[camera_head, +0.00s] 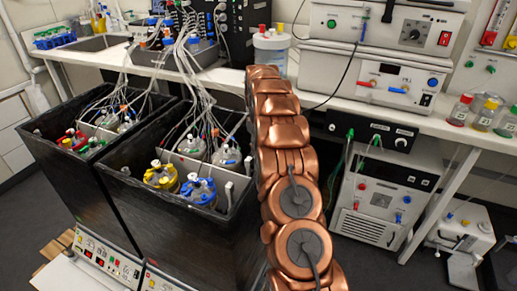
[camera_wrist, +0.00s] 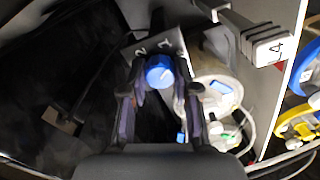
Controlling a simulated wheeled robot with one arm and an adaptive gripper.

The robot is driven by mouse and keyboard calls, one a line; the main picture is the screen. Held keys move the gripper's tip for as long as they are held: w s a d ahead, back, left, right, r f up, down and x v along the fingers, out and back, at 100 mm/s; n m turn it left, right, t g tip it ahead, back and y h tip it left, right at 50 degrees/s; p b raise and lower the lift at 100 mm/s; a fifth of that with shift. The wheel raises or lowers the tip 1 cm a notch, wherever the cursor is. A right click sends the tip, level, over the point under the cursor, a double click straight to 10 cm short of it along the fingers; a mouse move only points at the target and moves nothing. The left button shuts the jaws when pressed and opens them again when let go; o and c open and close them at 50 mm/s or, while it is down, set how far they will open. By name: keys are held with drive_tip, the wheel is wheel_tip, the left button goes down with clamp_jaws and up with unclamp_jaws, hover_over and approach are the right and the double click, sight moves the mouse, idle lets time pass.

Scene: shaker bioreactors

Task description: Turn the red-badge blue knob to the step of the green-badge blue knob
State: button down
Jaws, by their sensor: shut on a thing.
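A round blue knob (camera_wrist: 160,72) sits in the middle of the wrist view, with a pale line on its face. It stands in front of a grey plate (camera_wrist: 172,42) marked with the digits 2 and 1. My gripper (camera_wrist: 160,80) has one finger on each side of the knob and is shut on it. No red or green badge can be made out beside this knob. In the head view my copper arm hides the gripper and the held knob. I cannot tell which other blue knob bears the green badge.
A white tab marked L4 (camera_wrist: 270,45) and a white-lidded vessel (camera_wrist: 215,85) stand close to the right of my gripper. Blue and yellow lids lie further right. Black tanks (camera_head: 190,235) with tubing stand left of my arm; a bench (camera_head: 420,122) with instruments runs behind.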

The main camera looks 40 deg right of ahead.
drive_tip(key=m, duration=0.6)
drive_tip(key=shift+b, duration=0.4)
idle(0.3)
drive_tip(key=c, duration=0.9)
unclamp_jaws()
drive_tip(key=shift+o, duration=0.2)
wheel_tip(320, 180, up, 12)
idle(0.7)
